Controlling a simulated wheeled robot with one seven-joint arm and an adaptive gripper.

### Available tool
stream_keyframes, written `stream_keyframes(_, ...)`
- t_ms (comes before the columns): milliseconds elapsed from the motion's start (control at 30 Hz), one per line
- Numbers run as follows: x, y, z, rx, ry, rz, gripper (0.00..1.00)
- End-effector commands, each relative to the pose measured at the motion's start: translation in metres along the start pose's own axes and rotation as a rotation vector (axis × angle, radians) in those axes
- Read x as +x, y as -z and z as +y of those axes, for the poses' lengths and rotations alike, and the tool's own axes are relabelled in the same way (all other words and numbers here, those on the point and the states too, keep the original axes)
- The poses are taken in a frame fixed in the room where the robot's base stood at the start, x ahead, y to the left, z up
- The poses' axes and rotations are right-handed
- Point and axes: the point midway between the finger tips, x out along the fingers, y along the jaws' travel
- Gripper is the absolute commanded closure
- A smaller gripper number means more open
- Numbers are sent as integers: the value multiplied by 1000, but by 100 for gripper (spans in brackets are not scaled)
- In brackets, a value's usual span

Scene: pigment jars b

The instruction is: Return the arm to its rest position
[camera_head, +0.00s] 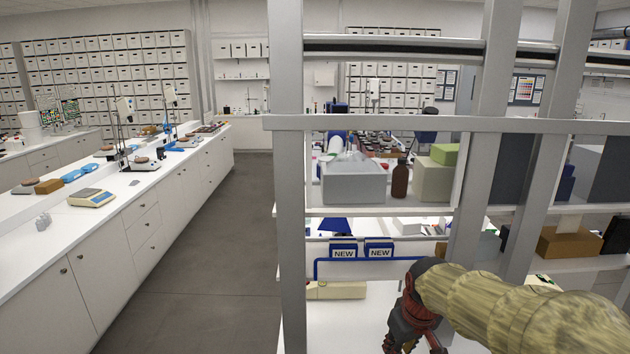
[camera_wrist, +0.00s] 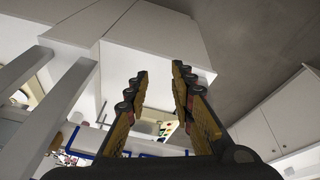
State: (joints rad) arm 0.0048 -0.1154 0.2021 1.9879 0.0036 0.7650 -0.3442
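My arm (camera_head: 515,308) reaches in from the lower right of the head view, in a mottled yellow-tan cover. My gripper (camera_head: 418,345) hangs from its end, pointing down, in front of the metal shelving frame. In the wrist view my gripper (camera_wrist: 160,72) has its two fingers apart, with a clear gap and nothing held between them. The head view cuts off the lowest part of the gripper, so its fingertips are hard to make out there.
A grey metal rack (camera_head: 290,180) stands close to the arm, with a grey bin (camera_head: 352,183), brown bottle (camera_head: 400,180) and boxes on its shelf. A white counter (camera_head: 120,190) runs along the left. The aisle floor (camera_head: 215,240) is clear.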

Motion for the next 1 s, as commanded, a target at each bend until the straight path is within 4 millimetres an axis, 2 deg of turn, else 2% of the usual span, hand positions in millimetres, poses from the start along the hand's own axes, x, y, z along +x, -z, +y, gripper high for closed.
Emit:
stream_keyframes(33, 8, -32, -12, 68, 2, -7, 76)
stream_keyframes(200, 15, -119, -43, 259, 4, -23, 76)
stream_keyframes(400, 36, -200, -71, 344, -4, 14, 76)
stream_keyframes(500, 49, -226, -81, 341, -12, 61, 76)
stream_keyframes(633, 56, -242, -86, 339, -24, 133, 76)
stream_keyframes(1000, 58, -245, -88, 336, -33, 188, 76)
